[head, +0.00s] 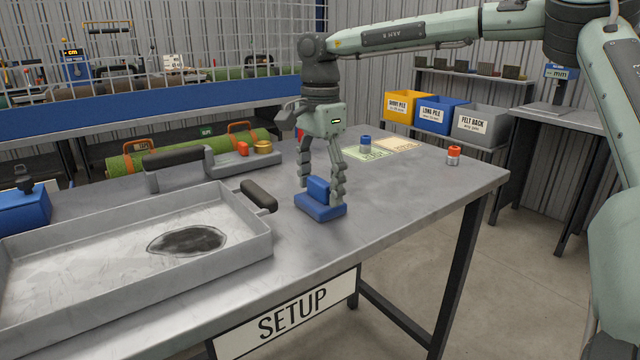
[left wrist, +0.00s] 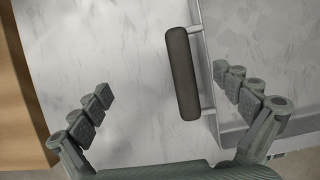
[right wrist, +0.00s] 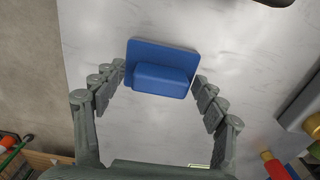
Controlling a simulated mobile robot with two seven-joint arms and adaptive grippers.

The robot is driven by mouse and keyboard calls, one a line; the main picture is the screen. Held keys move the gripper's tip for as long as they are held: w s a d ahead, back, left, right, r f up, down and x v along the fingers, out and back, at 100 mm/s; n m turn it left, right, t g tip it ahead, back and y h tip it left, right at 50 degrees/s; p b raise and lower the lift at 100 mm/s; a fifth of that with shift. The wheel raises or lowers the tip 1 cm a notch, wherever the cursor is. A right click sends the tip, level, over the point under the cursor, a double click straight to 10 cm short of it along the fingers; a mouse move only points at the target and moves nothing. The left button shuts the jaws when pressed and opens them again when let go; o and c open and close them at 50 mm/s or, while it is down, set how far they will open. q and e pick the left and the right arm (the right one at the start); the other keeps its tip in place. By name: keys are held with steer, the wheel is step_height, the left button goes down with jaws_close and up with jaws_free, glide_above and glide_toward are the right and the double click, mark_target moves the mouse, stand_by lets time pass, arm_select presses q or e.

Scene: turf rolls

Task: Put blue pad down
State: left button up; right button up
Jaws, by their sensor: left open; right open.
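The blue pad (head: 320,207), a flat base with a raised block grip, appears to rest flat on the grey table, right of the metal tray. My right gripper (head: 320,190) points down over it, open, with one finger on each side of the grip. In the right wrist view the pad (right wrist: 160,68) lies between the spread fingertips (right wrist: 160,80), with a visible gap at least on the left. My left gripper (left wrist: 164,84) shows only in the left wrist view, open and empty, above the tray's dark handle (left wrist: 181,74).
The metal tray (head: 235,262) with a dark patch fills the table's left front. A grey handled tool (head: 180,170) lies behind it. The table right of the pad is clear.

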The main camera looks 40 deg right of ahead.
mark_target(321, 181)
step_height(321, 181, up, 12)
steer(key=shift+r, duration=0.15)
stand_by(0.3)
steer(key=shift+o, duration=0.3)
steer(key=shift+o, duration=1.1)
steer(key=shift+d, duration=0.1)
steer(key=o, duration=0.4)
steer(key=shift+s+d+f+y, duration=0.1)
steer(key=shift+d+f+y, duration=0.2)
steer(key=shift+f, duration=0.3)
steer(key=shift+d+f+y, duration=0.15)
steer(key=shift+f+y, duration=0.25)
steer(key=shift+f, duration=0.15)
steer(key=f, duration=0.6)
steer(key=shift+a, duration=0.35)
steer(key=shift+a+f, duration=0.2)
steer(key=shift+f, duration=2.65)
